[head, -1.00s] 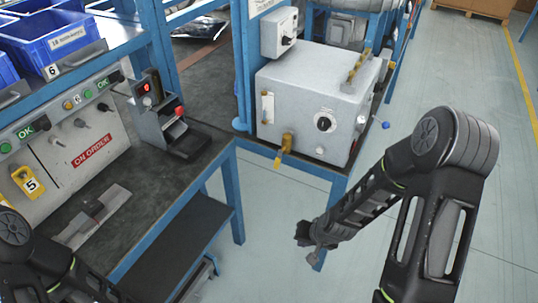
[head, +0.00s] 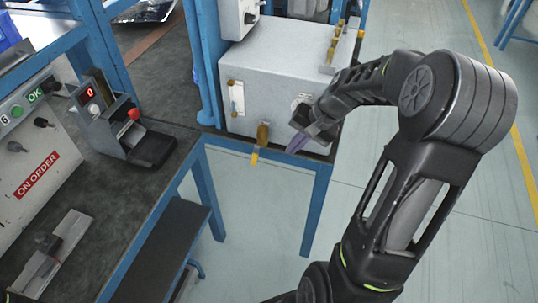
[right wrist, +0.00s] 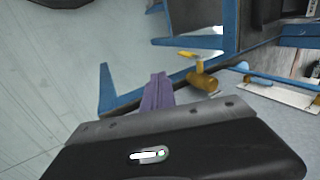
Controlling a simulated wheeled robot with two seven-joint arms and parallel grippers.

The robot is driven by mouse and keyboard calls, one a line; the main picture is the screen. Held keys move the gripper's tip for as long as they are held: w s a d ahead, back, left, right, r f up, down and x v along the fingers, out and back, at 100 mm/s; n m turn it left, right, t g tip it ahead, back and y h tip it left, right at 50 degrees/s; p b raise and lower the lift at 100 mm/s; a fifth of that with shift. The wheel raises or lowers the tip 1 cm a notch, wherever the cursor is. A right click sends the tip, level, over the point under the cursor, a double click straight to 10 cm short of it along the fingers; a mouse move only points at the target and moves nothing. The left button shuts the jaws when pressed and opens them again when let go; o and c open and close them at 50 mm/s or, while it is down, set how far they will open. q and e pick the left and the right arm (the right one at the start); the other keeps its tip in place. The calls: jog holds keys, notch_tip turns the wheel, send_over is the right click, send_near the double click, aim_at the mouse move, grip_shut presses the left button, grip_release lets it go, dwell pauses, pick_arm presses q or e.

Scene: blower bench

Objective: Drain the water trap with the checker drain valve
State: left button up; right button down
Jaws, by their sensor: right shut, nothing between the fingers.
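The pale grey checker box (head: 275,65) stands at the bench corner. Its drain valve (head: 262,133), brass with a yellow lever, sticks out low on the front, the lever pointing down. The valve (right wrist: 203,82) and its lever (right wrist: 188,56) also show in the right wrist view. My right gripper (head: 294,147) is in front of the box, just right of the valve. Its purple fingers (right wrist: 158,90) are shut and empty, apart from the valve. A narrow sight gauge (head: 237,98) is on the box's front left. I cannot identify the water trap for certain. My left gripper is out of view.
The blue bench frame (head: 270,158) runs below the valve, with open floor under it. A small tester (head: 125,120) with a red display stands on the left bench. My right forearm covers part of the box's right front.

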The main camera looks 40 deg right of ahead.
aim_at(254, 159)
jog(key=w+a+f+p, duration=0.1)
jog(key=w+a+f, duration=0.3)
jog(key=w+f, duration=0.2)
jog(key=x, duration=0.2)
jog(key=shift+f+p, duration=0.25)
jog(key=shift+p, duration=0.15)
jog(key=shift+a, duration=0.1)
